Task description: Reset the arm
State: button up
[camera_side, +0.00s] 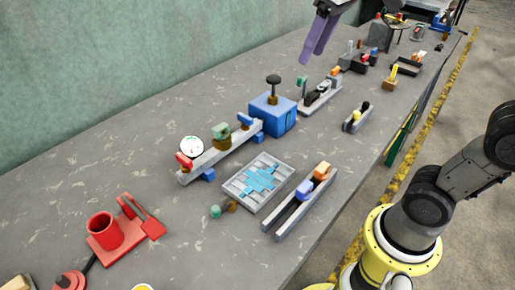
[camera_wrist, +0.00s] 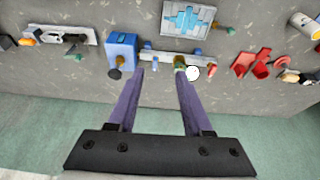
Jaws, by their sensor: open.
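My gripper (camera_side: 318,38) is at the top of the side view, raised above the back part of the grey table (camera_side: 120,150). In the wrist view its two purple fingers (camera_wrist: 157,92) stand wide apart. Nothing is held between them. Beyond the fingertips in that view are a blue block (camera_wrist: 122,48) with a dark knob and a grey bar (camera_wrist: 158,57) with small fittings. The fingers appear apart from everything on the table.
The blue block (camera_side: 272,114) and bar stand mid-table, near a grey tray with a light blue pattern (camera_side: 241,192). A red cup (camera_side: 104,232) is at the front left. Several small fixtures sit at the back right. A green wall (camera_side: 90,60) runs behind.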

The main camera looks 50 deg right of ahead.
jog(key=s+f+t, duration=0.1)
jog(key=s+f, duration=1.2)
jog(key=shift+t, duration=0.4)
jog(key=shift+a, duration=0.1)
